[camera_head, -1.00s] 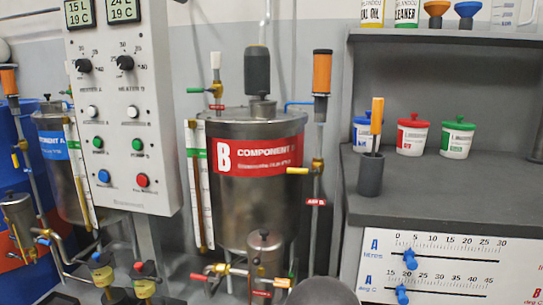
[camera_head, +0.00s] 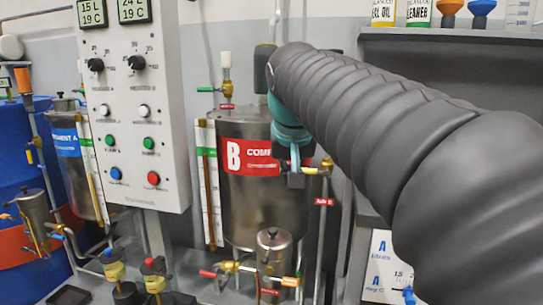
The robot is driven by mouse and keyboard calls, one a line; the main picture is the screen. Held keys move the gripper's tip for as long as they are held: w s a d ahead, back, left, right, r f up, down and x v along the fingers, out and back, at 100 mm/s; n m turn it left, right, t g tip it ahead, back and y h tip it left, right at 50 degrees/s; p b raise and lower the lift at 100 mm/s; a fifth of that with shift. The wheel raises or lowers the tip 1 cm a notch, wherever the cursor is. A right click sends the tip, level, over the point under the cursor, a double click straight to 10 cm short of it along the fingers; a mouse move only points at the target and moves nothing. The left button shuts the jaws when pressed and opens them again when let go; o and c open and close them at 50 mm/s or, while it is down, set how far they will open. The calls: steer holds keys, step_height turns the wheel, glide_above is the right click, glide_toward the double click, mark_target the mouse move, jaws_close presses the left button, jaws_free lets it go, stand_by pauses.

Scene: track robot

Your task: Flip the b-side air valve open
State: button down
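The b-side air valve (camera_head: 325,166) is a small brass valve on the thin pipe right of the component B tank (camera_head: 262,203). Its yellow handle (camera_head: 311,170) lies level and points left, across the pipe. A red tag (camera_head: 324,202), seemingly reading "Air B", sits on the pipe below. My gripper (camera_head: 295,180) is a small dark shape at the left end of the handle, in front of the tank. I cannot tell whether it touches the handle. Its fingers are too small and dark to show whether they are open or shut. My arm hides the upper pipe.
A control panel (camera_head: 132,120) with knobs and buttons stands left of the tank. A small metal pot (camera_head: 273,250) and a red-handled valve (camera_head: 208,274) sit below. A shelf (camera_head: 450,42) with bottles is at the upper right, partly behind my arm.

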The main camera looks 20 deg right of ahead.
steer(key=w+d+r+m, duration=0.1)
steer(key=w+d+r, duration=0.2)
steer(key=w+r, duration=0.1)
steer(key=w+d+r+m+h, duration=0.1)
steer(key=w+d+r+m, duration=0.1)
steer(key=r, duration=0.4)
steer(key=shift+w+d+r+h+p, duration=0.35)
steer(key=shift+w+d, duration=0.55)
steer(key=shift+w, duration=0.3)
steer(key=b, duration=0.2)
glide_above(306, 171)
steer(key=f, duration=0.8)
steer(key=shift+w+f, duration=0.25)
steer(key=shift+s+f, duration=0.2)
steer(key=shift+f, duration=0.9)
steer(key=shift+s+a+f+b, duration=0.15)
steer(key=shift+f+b, duration=0.25)
steer(key=shift+f, duration=0.4)
steer(key=shift+g, duration=0.3)
